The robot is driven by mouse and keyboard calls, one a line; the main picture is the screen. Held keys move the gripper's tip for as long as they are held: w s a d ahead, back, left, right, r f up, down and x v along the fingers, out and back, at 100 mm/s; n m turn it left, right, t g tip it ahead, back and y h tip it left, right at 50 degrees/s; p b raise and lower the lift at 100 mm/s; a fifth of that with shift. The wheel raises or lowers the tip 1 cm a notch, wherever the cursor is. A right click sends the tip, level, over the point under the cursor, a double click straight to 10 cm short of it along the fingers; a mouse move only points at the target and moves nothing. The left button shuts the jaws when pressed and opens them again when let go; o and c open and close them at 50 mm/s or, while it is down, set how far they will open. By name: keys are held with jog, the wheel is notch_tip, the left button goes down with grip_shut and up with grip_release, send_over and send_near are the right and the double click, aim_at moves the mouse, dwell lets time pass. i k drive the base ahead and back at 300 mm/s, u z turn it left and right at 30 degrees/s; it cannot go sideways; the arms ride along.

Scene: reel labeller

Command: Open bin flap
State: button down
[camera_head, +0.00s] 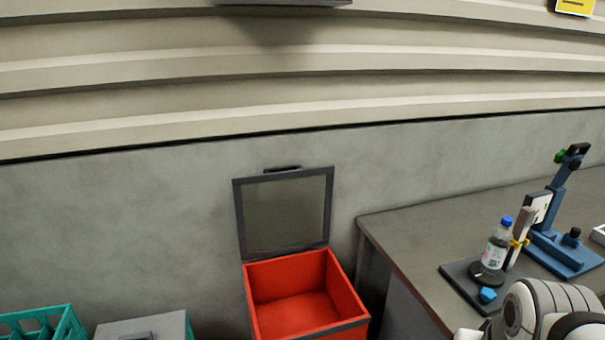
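A red bin (345,280) stands on the floor against the grey wall, left of the table. Its flap (284,213), a dark frame with a translucent panel, stands up at the back of the bin, near the wall. A small dark handle (282,169) is on the flap's top edge. The bin's inside shows red and empty in the part in view; its front is cut off by the picture's lower edge. Part of my white and grey arm shows at the lower right, over the table's front. My gripper is not in view.
The table (420,222) on the right bears a dark tray (456,284) with a blue-capped bottle (497,250), and a blue stand (562,200). A teal crate (70,325) and a grey lidded box (165,326) stand at the lower left.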

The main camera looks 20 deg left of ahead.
aim_at(276, 174)
jog(key=u, duration=0.45)
jog(key=i, duration=1.2)
jog(key=u, duration=0.3)
